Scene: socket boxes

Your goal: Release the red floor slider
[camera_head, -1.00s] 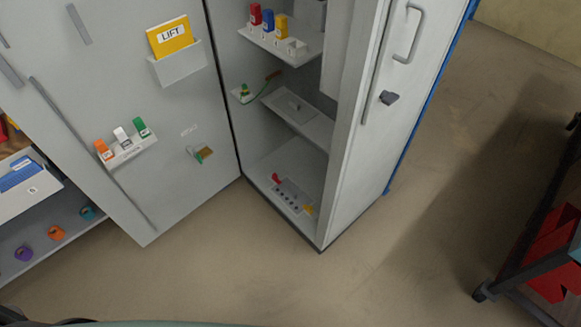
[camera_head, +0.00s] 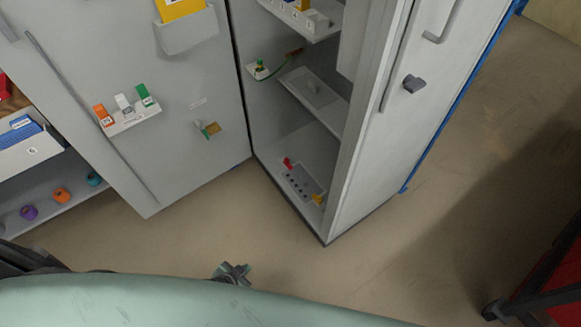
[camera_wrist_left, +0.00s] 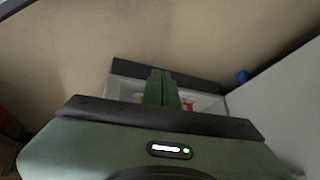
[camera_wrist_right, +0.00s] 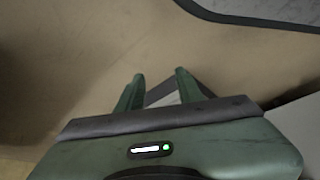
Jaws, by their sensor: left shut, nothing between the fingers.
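The red slider (camera_head: 288,163) stands up at the back end of a small grey panel (camera_head: 303,181) on the open cabinet's floor. In the left wrist view, a bit of red (camera_wrist_left: 188,104) shows just right of my fingers, which hide part of the panel. My left gripper (camera_head: 234,270) is shut and empty, in front of the cabinet and apart from the slider. Its fingers show together in the left wrist view (camera_wrist_left: 162,77). My right gripper (camera_wrist_right: 160,82) is open and empty; I do not see it in the head view.
A yellow piece (camera_head: 318,199) sits at the panel's front end. The cabinet's shelf (camera_head: 312,100) hangs above the slider. The open door (camera_head: 180,75) stands left, the cabinet side wall (camera_head: 390,140) right. Floor (camera_head: 190,235) in front is clear.

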